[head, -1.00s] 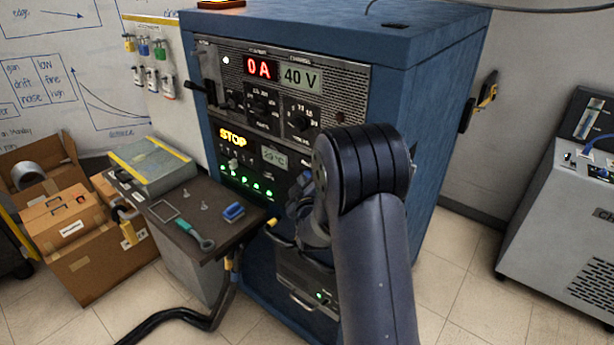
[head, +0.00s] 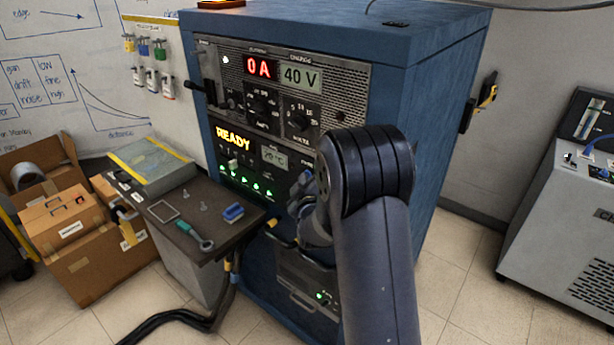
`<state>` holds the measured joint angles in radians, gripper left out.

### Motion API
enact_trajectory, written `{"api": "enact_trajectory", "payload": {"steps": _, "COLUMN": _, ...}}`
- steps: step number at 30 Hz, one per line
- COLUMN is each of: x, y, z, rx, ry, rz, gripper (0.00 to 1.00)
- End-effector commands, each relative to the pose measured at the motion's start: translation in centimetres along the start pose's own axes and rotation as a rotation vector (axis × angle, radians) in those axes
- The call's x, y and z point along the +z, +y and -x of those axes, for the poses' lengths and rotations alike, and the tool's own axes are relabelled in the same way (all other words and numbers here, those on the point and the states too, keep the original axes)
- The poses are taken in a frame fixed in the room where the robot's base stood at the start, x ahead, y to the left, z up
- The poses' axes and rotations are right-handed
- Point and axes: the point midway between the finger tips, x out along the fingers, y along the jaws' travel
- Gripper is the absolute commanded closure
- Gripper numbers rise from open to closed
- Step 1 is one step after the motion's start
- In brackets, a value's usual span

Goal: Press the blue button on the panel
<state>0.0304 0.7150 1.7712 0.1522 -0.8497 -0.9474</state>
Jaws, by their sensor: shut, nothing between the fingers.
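The panel (head: 240,172) is on the front of a blue cabinet (head: 440,110). Its yellow sign (head: 233,141) reads READY, with a small grey temperature display (head: 275,157) beside it and a row of green-lit controls (head: 245,184) below. My gripper (head: 303,183) is small and dark, partly hidden by my own arm, close to the right part of this panel. It is shut and holds nothing. I cannot make out the blue button; my arm covers the panel's right side. Whether the fingertips touch the panel cannot be told.
Above, a unit shows 0 A (head: 259,67) and 40 V (head: 300,77). A dark shelf (head: 190,245) with a wrench (head: 195,236) and a blue block (head: 233,212) juts out left of my gripper. Cardboard boxes (head: 85,250) stand left. A grey machine (head: 560,230) stands right.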

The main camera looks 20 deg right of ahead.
Motion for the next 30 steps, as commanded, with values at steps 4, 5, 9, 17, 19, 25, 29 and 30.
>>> {"api": "enact_trajectory", "payload": {"steps": 4, "x": -0.3, "y": -0.5, "z": 0.5, "rx": 0.0, "ry": 0.002, "rz": -0.001, "gripper": 1.0}}
{"api": "enact_trajectory", "payload": {"steps": 5, "x": -0.4, "y": -0.6, "z": 0.6, "rx": 0.0, "ry": 0.001, "rz": -0.001, "gripper": 1.0}}
{"api": "enact_trajectory", "payload": {"steps": 9, "x": -0.7, "y": -0.8, "z": 1.0, "rx": 0.0, "ry": 0.001, "rz": -0.001, "gripper": 1.0}}
{"api": "enact_trajectory", "payload": {"steps": 17, "x": -0.7, "y": -0.7, "z": 1.0, "rx": 0.0, "ry": 0.0, "rz": 0.0, "gripper": 1.0}}
{"api": "enact_trajectory", "payload": {"steps": 19, "x": -0.8, "y": -0.9, "z": 1.1, "rx": -0.001, "ry": 0.001, "rz": 0.0, "gripper": 1.0}}
{"api": "enact_trajectory", "payload": {"steps": 25, "x": -1.8, "y": -1.9, "z": 2.4, "rx": -0.001, "ry": 0.003, "rz": -0.001, "gripper": 1.0}}
{"api": "enact_trajectory", "payload": {"steps": 29, "x": -2.5, "y": -2.6, "z": 3.3, "rx": -0.002, "ry": 0.003, "rz": 0.0, "gripper": 1.0}}
{"api": "enact_trajectory", "payload": {"steps": 30, "x": -2.6, "y": -2.8, "z": 3.6, "rx": -0.002, "ry": 0.003, "rz": -0.001, "gripper": 1.0}}
